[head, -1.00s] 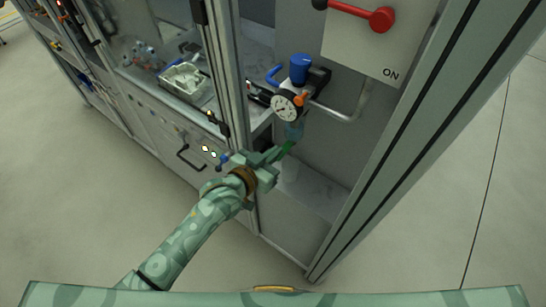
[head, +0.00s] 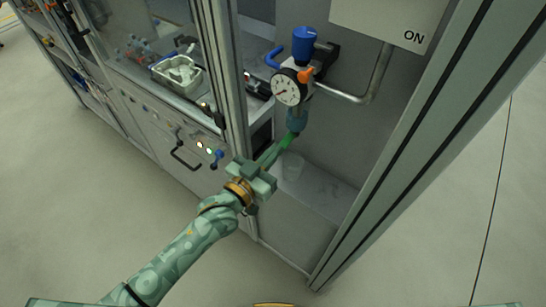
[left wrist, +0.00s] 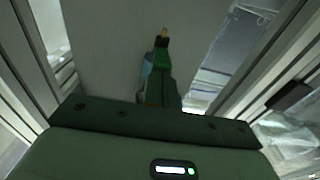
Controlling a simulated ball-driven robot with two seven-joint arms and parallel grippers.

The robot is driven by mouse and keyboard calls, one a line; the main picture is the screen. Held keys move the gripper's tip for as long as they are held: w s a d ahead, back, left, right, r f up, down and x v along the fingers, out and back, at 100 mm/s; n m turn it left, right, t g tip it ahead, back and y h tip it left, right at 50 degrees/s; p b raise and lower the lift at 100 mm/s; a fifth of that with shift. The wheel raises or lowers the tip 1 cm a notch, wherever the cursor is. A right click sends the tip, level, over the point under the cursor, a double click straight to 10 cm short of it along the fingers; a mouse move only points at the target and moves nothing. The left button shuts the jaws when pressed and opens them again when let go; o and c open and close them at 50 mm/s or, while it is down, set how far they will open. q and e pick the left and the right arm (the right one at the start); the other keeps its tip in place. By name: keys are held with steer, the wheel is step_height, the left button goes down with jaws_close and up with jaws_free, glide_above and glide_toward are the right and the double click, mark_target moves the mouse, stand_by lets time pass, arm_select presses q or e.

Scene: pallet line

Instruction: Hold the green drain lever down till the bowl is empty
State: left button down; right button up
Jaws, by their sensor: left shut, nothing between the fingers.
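The filter unit with a blue knob (head: 304,42) and a round white dial gauge (head: 290,88) is mounted inside the frame. Its blue-teal bowl (head: 297,121) hangs below the gauge; I cannot tell the liquid level. The bright green drain lever (head: 288,140) shows just under the bowl. My left gripper (head: 277,151) is shut and empty, its green fingertips at or very near the lever from the lower left; contact cannot be told. In the left wrist view, the dark fingers point at green (left wrist: 163,58) and blue parts. My right gripper is not in view.
A metal frame post (head: 237,90) rises left of the unit, and a wide post (head: 410,150) stands at right. A bent pipe (head: 378,75) runs right of the gauge. A white tray (head: 176,74) sits behind glass.

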arm_select(q)
steer(key=shift+s+f+p, duration=0.1)
steer(key=shift+f+p, duration=0.2)
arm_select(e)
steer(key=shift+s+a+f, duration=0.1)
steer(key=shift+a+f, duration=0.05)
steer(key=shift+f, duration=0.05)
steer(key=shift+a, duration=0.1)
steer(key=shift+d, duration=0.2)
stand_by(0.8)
arm_select(q)
steer(key=shift+f, duration=0.1)
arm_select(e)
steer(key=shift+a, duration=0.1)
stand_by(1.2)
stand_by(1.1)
